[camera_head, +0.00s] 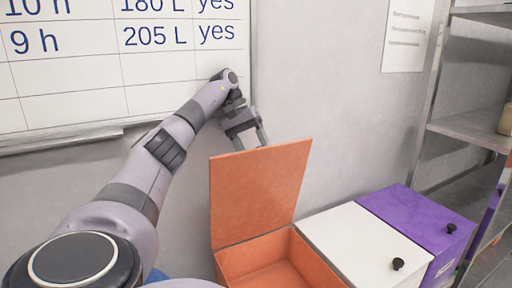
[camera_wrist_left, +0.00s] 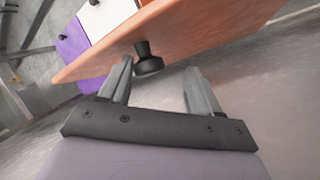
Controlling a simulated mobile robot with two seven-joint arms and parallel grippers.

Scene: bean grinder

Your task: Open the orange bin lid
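The orange bin (camera_head: 275,262) stands at the lower middle of the head view, and its inside shows. Its orange lid (camera_head: 258,190) is raised and stands near upright at the back of the bin. In the left wrist view the lid (camera_wrist_left: 200,28) runs across the top, with its black knob (camera_wrist_left: 148,60) by my fingertips. My left gripper (camera_head: 252,142) is just behind the lid's top edge. In the left wrist view its two fingers (camera_wrist_left: 160,80) are apart, with nothing clamped between them. My right gripper is in neither view.
A white-lidded bin (camera_head: 365,245) and a purple-lidded bin (camera_head: 420,220) stand to the right, both lids shut with black knobs. A metal shelf (camera_head: 465,128) is at the far right. A wall with a whiteboard (camera_head: 180,70) is close behind the lid.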

